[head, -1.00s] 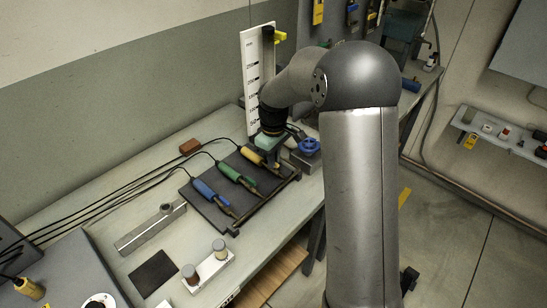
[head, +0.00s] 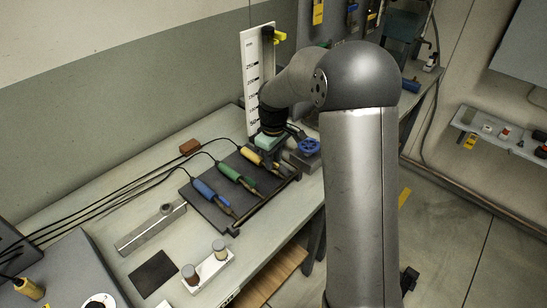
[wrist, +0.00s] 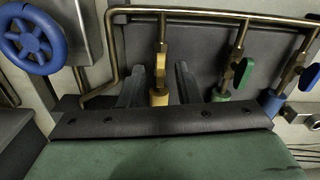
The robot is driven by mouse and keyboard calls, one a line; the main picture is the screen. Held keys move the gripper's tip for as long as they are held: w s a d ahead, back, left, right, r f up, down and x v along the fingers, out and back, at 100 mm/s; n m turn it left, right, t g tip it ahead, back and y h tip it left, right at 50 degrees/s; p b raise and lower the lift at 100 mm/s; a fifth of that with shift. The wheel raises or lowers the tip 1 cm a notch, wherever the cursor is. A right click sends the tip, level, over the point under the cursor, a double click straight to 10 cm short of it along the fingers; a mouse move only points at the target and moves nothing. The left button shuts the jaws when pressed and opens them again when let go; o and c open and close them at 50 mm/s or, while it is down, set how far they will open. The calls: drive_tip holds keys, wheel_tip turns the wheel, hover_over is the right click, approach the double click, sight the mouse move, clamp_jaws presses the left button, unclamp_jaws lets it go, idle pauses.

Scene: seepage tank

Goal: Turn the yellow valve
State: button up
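The yellow valve (wrist: 160,78) is in the upper middle of the wrist view, with a yellow handle on a brass stem joined to a brass pipe. In the head view its yellow body (head: 251,154) lies at the far end of the dark panel, by my gripper. My gripper (wrist: 159,85) is open, its two dark fingers on either side of the yellow valve with gaps between. I cannot tell whether the fingers touch it. In the head view my gripper's green body (head: 267,140) is above the panel's far end; its fingertips are hidden there.
A green valve (wrist: 238,75) and a blue valve (wrist: 295,80) stand in the same row. A blue handwheel (head: 309,146) is close on the other side. A white scale board (head: 250,75) stands behind my wrist. The bench (head: 75,190) has free room at left.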

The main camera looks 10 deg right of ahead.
drive_tip(key=shift+r, duration=0.1)
wheel_tip(320, 180, up, 17)
drive_tip(key=shift+b, duration=0.45)
drive_tip(key=shift+r, duration=0.1)
drive_tip(key=s+f+m, duration=0.2)
drive_tip(key=s+f, duration=0.1)
drive_tip(key=s, duration=0.7)
drive_tip(key=s+f+m, duration=0.3)
drive_tip(key=s+f, duration=0.1)
drive_tip(key=s, duration=0.6)
drive_tip(key=s+f+m, duration=0.3)
drive_tip(key=s+f, duration=0.1)
drive_tip(key=s, duration=0.6)
drive_tip(key=shift+s+a+f, duration=0.15)
drive_tip(key=shift+s+a, duration=0.05)
drive_tip(key=shift+a, duration=0.15)
